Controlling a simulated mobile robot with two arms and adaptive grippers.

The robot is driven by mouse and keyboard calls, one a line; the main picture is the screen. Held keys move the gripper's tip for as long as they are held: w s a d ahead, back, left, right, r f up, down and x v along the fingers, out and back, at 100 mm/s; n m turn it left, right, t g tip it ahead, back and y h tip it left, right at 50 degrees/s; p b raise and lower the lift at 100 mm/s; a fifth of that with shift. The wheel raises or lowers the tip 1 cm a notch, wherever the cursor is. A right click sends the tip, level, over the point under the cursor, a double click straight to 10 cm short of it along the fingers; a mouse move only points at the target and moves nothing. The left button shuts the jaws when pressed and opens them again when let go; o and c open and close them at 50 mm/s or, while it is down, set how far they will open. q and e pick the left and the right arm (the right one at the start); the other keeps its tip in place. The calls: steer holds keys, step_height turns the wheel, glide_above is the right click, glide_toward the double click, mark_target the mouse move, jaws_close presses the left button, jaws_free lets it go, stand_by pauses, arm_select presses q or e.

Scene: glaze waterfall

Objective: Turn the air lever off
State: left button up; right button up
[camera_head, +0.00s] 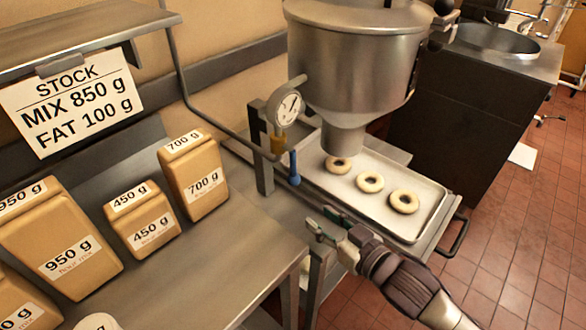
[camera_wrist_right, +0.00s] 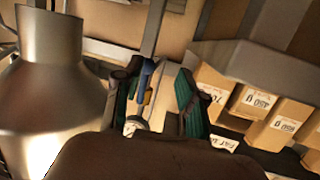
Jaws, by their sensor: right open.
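The air lever (camera_head: 294,168) is a blue handle hanging downward below a pressure gauge (camera_head: 287,108), beside a yellow valve fitting (camera_head: 277,144). In the right wrist view the blue lever (camera_wrist_right: 146,74) shows between my finger outlines, nearer the left finger. My right gripper (camera_head: 318,221) is open and empty, in front of and below the lever in the head view, with a visible gap between them. In the right wrist view its green-padded fingers (camera_wrist_right: 160,80) are spread apart. My left gripper is not in view.
A steel hopper (camera_head: 350,55) hangs above a tray (camera_head: 430,222) with three doughnuts (camera_head: 370,183). Flour mix packages (camera_head: 192,175) stand on the steel counter (camera_head: 215,245) at left. A stock sign (camera_head: 72,100) hangs from the shelf. Tiled floor is open at right.

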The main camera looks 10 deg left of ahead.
mark_target(293, 174)
steer(key=w+d+r+n+g+y, duration=0.3)
steer(key=w+d+r+n+y, duration=0.1)
steer(key=y, duration=0.1)
steer(key=x, duration=0.6)
steer(key=p+x, duration=0.1)
steer(key=x, duration=0.6)
steer(key=shift+a+r+p, duration=0.15)
steer(key=shift+r+p, duration=0.05)
steer(key=shift+p, duration=0.1)
jaws_close()
